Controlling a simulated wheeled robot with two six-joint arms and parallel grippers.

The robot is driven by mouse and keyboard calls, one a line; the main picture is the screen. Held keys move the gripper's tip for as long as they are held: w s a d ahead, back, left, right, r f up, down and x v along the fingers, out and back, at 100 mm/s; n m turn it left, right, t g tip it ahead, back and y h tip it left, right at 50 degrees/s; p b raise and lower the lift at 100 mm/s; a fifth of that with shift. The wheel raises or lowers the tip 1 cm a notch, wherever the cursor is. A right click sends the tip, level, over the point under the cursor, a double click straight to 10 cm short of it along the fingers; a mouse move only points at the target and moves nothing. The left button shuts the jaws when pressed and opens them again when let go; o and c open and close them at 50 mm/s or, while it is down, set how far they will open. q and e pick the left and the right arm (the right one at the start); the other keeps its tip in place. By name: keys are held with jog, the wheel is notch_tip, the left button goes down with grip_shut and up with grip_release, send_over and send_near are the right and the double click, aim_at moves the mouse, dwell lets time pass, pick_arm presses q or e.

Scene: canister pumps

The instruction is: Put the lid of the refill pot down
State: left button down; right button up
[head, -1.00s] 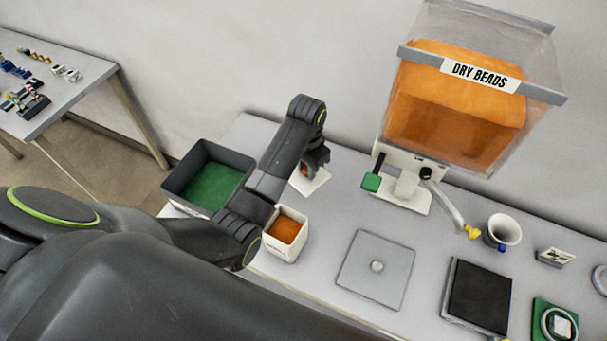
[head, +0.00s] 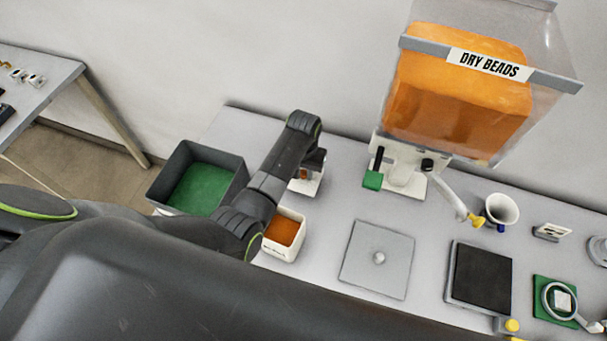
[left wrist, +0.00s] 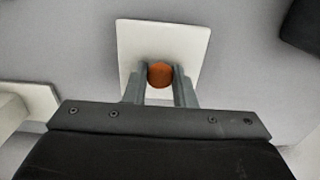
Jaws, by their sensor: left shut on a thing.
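The lid is a white square plate (left wrist: 190,38) with a round orange-brown knob (left wrist: 160,75), seen in the left wrist view. My left gripper (left wrist: 160,88) is shut on the knob, one finger on each side. In the head view the lid (head: 306,188) shows below my left gripper (head: 307,170), behind the refill pot. I cannot tell whether it touches the table. The refill pot (head: 281,251) is white, uncovered and filled with orange beads. My arm partly hides the area beside it. My right gripper is not in view.
A dark bin with a green inside (head: 166,184) stands left of my arm. The bead canister (head: 455,100) on its pump stands at the back right. A grey plate with a knob (head: 377,275), a black pad (head: 480,277) and a white cup (head: 502,209) are to the right.

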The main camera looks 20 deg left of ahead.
aim_at(304, 173)
pick_arm(q)
notch_tip(304, 173, down, 3)
jog(key=shift+r, duration=0.2)
jog(key=shift+f, duration=0.1)
jog(key=c, duration=1.2)
grip_release()
jog(key=shift+r, duration=0.55)
notch_tip(304, 173, up, 11)
